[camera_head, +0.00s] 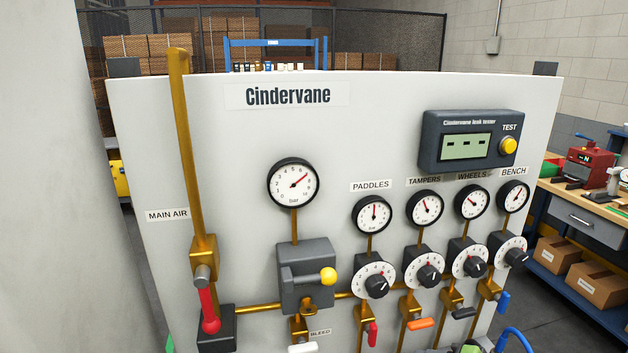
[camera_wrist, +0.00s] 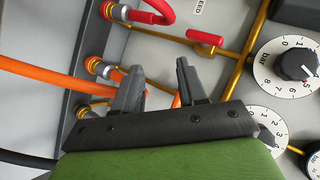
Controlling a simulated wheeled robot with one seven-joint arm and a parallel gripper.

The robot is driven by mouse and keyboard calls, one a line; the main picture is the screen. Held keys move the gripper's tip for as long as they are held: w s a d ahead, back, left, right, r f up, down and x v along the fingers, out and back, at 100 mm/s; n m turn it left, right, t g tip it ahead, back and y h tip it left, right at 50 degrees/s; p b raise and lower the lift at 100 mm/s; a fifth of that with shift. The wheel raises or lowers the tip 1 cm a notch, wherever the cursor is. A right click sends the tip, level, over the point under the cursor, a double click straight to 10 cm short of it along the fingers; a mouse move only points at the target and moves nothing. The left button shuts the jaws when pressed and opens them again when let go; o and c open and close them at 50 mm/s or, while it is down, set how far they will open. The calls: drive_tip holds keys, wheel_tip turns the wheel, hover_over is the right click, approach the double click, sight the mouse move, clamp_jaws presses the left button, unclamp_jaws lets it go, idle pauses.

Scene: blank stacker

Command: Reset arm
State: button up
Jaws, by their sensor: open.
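My gripper (camera_wrist: 159,68) shows in the wrist view with its two dark fingers apart and nothing visible between them. It is in front of the lower part of the grey panel, near hose fittings and a red valve handle (camera_wrist: 205,38). I cannot make out the gripper in the head view. The Cindervane panel (camera_head: 230,150) stands upright and fills the middle of the head view.
An orange hose (camera_wrist: 40,77) and a red hose (camera_wrist: 155,18) run close to the fingers. Dial knobs (camera_wrist: 290,65) lie at right. The panel carries a yellow-knobbed lever (camera_head: 328,276), gauges and coloured valve handles. A workbench (camera_head: 585,220) stands at right.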

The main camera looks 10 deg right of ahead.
drive_tip(key=s+a+r+n+g+h, duration=0.2)
drive_tip(key=a+n+g, duration=0.1)
drive_tip(key=a, duration=0.3)
drive_tip(key=s+a+r+n+g+h, duration=0.1)
drive_tip(key=s+a+r+n+g, duration=0.15)
drive_tip(key=a, duration=0.35)
drive_tip(key=s+a+r+n+t+h, duration=0.1)
drive_tip(key=s+a+r, duration=0.1)
drive_tip(key=s, duration=0.4)
drive_tip(key=s+a+r+n+t+h, duration=0.1)
drive_tip(key=s+r+n+h, duration=0.1)
drive_tip(key=s+r, duration=0.2)
drive_tip(key=shift+s+a+r, duration=0.35)
drive_tip(key=shift+s+r, duration=0.05)
drive_tip(key=shift+s, duration=0.55)
